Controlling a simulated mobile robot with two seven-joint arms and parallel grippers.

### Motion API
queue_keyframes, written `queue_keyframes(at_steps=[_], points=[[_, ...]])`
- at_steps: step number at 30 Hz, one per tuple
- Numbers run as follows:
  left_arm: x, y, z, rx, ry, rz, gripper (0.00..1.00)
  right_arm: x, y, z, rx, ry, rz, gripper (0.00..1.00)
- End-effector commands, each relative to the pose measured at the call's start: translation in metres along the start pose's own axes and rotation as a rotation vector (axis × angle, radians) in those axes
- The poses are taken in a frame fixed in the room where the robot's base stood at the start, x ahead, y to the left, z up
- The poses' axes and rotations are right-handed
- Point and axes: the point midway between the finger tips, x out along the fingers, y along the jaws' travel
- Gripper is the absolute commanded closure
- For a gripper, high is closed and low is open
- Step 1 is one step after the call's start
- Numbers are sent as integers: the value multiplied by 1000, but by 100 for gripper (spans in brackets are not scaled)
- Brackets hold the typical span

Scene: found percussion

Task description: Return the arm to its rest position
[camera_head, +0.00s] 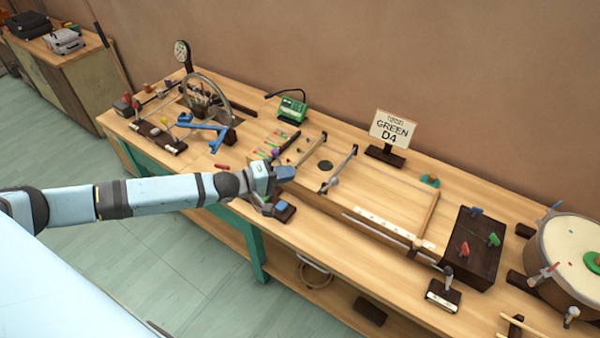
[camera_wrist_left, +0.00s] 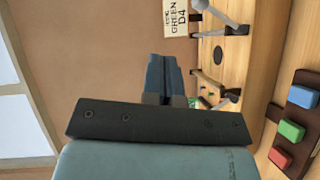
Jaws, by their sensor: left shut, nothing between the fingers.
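My left arm (camera_head: 150,196) reaches in from the left, stretched out over the front edge of the workbench (camera_head: 330,232). My left gripper (camera_head: 286,173) is above the bench, with its blue fingers pointing right. In the left wrist view its fingers (camera_wrist_left: 165,76) are shut together with nothing between them. Just below the gripper is a dark block (camera_head: 287,215) with a blue button; the wrist view shows blue, green and red buttons (camera_wrist_left: 291,130) on it. The gripper and wrist hide part of this block in the head view. My right gripper is not in view.
A "GREEN D4" sign (camera_head: 392,129) stands at the back. A string board (camera_head: 380,200) lies right of the gripper, with a dark box (camera_head: 470,262) and a drum (camera_head: 575,250) beyond. A wheel (camera_head: 206,97) and blue bracket (camera_head: 205,132) are left. The floor (camera_head: 150,262) in front shows clear.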

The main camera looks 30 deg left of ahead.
Motion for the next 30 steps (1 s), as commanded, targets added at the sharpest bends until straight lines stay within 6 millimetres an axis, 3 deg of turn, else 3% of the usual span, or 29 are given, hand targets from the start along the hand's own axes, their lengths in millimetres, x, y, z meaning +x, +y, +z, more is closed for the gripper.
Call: queue_keyframes(at_steps=[21,23,26,30], points=[[-7,1,5,6,-2,-1,100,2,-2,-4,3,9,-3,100],[-5,-3,16,29,-5,-4,100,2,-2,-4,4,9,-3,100],[1,-14,56,125,-11,-15,100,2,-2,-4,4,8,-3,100],[3,-33,133,369,-1,-66,100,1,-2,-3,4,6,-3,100]])
